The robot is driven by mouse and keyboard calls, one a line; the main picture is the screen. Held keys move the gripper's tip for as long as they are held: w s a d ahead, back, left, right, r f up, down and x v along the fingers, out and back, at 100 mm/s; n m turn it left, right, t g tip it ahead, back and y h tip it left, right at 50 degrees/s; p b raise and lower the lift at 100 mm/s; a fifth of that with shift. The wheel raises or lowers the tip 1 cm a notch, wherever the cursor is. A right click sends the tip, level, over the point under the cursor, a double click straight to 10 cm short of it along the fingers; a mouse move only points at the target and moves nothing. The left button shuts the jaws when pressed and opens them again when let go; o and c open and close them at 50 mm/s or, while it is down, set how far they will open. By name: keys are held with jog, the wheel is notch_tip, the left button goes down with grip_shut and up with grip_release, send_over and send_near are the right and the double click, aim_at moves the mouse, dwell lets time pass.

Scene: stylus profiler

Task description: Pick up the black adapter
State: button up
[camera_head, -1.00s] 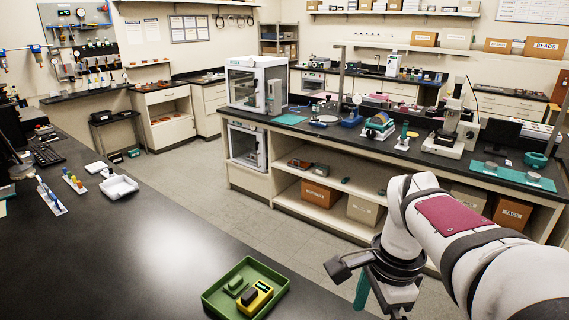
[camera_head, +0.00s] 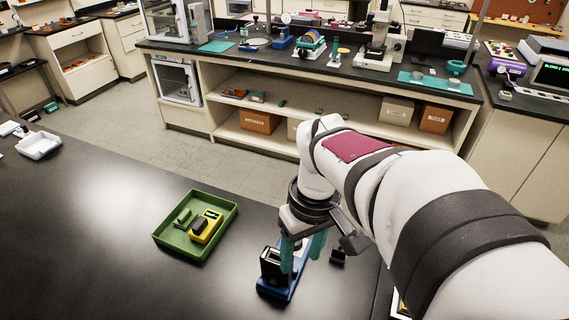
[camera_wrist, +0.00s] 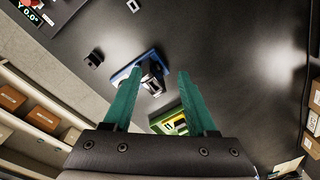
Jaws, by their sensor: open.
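A small black block (camera_head: 338,257), which looks like the black adapter, sits on the dark bench just right of my gripper. A small black block also shows at the upper left of the wrist view (camera_wrist: 95,58). My gripper (camera_head: 302,252) points down over the bench with its teal fingers apart and nothing between them. In the wrist view the open fingers (camera_wrist: 160,73) frame part of a blue-based stand (camera_wrist: 122,76). This stand, with a black and silver upper part, is just left of and partly behind my fingers in the head view (camera_head: 283,287).
A green tray (camera_head: 233,207) holding a yellow and black device (camera_head: 205,229) and a green piece lies left of my gripper. The bench between the trays is clear. The bench's far edge runs behind my arm.

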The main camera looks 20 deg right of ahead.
jog(key=w+d+f+n, duration=0.2)
jog(key=w+d+n, duration=0.1)
jog(key=w+d, duration=0.3)
jog(key=n+h, duration=0.1)
jog(key=n, duration=0.4)
send_near(340, 249)
notch_tip(340, 249, down, 10)
jog(key=shift+w+f, duration=0.1)
grip_shut()
